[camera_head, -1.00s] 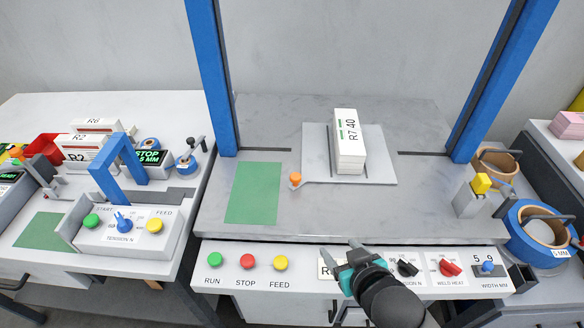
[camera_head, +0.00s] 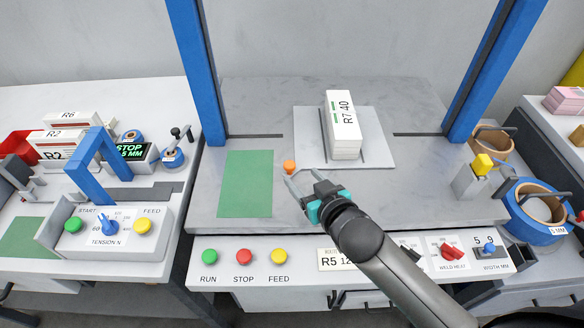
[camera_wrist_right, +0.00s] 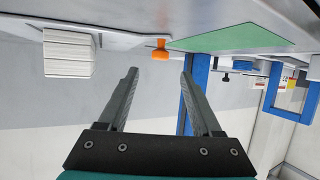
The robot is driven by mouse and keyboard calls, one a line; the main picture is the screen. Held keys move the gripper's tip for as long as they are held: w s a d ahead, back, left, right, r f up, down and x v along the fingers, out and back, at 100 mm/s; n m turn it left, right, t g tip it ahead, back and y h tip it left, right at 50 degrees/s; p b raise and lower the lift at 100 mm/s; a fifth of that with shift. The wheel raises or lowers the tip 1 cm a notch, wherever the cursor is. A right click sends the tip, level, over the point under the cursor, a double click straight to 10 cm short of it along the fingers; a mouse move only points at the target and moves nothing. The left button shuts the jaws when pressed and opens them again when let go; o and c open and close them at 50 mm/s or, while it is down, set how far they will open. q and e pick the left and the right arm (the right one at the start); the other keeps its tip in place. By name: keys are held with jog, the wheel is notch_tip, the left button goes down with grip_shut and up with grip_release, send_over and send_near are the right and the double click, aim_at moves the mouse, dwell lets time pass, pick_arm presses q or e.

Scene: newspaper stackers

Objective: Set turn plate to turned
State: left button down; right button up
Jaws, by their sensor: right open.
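The turn plate (camera_head: 380,148) is a light grey square plate on the grey worktop, under the blue frame. A stack of white newspapers (camera_head: 343,125) labelled R7 40 stands on it. An orange knob (camera_head: 289,167) sits at the plate's near left corner. My right gripper (camera_head: 298,180) is open and empty, with its fingertips just in front of the knob. In the right wrist view the knob (camera_wrist_right: 160,50) appears beyond the gap between the open fingers (camera_wrist_right: 158,72), apart from them. My left gripper is not in view.
A green mat (camera_head: 246,184) lies left of the knob. The blue frame's posts (camera_head: 197,70) stand on both sides. A yellow-topped block (camera_head: 482,165) is at the right. Green, red and yellow buttons (camera_head: 244,257) line the front panel.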

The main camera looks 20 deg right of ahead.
aim_at(290, 166)
jog(key=b+x, duration=0.1)
jog(key=x, duration=0.6)
jog(key=shift+w, duration=0.2)
grip_shut()
dwell(0.4)
jog(key=shift+f, duration=0.1)
dwell(0.8)
